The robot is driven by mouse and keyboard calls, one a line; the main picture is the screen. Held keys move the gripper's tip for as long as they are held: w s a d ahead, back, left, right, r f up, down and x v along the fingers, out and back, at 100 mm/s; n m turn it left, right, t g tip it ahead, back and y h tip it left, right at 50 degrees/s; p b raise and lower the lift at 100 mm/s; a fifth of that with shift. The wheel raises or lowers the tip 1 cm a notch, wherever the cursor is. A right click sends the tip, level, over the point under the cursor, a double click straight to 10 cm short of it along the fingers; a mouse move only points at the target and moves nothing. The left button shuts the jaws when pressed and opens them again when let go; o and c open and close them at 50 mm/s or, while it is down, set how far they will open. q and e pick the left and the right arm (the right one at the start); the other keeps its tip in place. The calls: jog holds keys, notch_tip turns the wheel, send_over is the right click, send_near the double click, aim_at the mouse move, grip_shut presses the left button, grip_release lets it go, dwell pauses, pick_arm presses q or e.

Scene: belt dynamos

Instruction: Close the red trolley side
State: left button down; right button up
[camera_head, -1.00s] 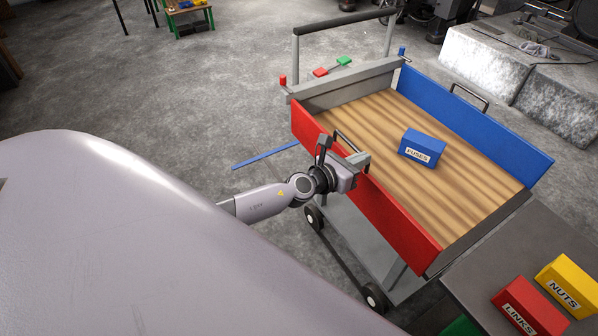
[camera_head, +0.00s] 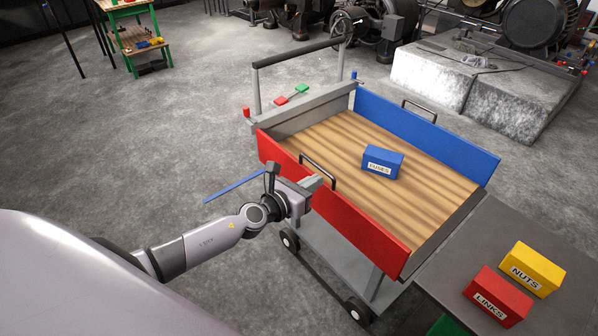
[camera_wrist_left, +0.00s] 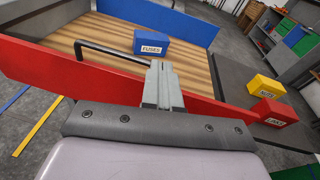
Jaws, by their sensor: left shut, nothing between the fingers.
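The red trolley side (camera_head: 345,215) stands upright along the near edge of the trolley's wooden deck (camera_head: 335,135), with a dark bar handle (camera_head: 318,170) on its top edge. My left gripper (camera_head: 314,182) is shut and empty, just outside the red side near the handle. In the left wrist view the shut fingers (camera_wrist_left: 161,80) reach in front of the red side (camera_wrist_left: 95,82), beside its handle (camera_wrist_left: 100,50). I cannot tell whether they touch it. My right gripper is not in view.
A blue box marked FUSES (camera_head: 382,161) sits on the deck. The blue side (camera_head: 425,133) stands along the far edge. A dark table (camera_head: 490,240) with a red LINKS box (camera_head: 497,296) and a yellow NUTS box (camera_head: 532,269) adjoins the right end. Floor at left is mostly clear.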

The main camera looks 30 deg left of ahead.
pick_arm(q)
jog(key=s+r+p, duration=0.1)
jog(key=s+r, duration=0.3)
jog(key=r, duration=0.1)
jog(key=shift+s+a+r+p, duration=0.15)
jog(key=shift+a+r+p, duration=0.15)
jog(key=shift+a, duration=0.15)
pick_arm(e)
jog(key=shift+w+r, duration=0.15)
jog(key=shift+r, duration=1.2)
pick_arm(q)
jog(key=s+d+f+m+g, duration=0.1)
jog(key=s+f+m, duration=0.3)
jog(key=s+m, duration=0.4)
jog(key=s+d+f+m+g+y, duration=0.1)
jog(key=s+f+m, duration=0.4)
jog(key=m, duration=1.1)
jog(key=s+d+f+m+g+y, duration=0.1)
jog(key=s+d+f+m+g, duration=0.1)
jog(key=s+m, duration=0.9)
notch_tip(320, 180, down, 3)
jog(key=shift+d+r+m+g, duration=0.15)
jog(key=shift+d+m+g, duration=0.25)
jog(key=shift+m+g, duration=0.15)
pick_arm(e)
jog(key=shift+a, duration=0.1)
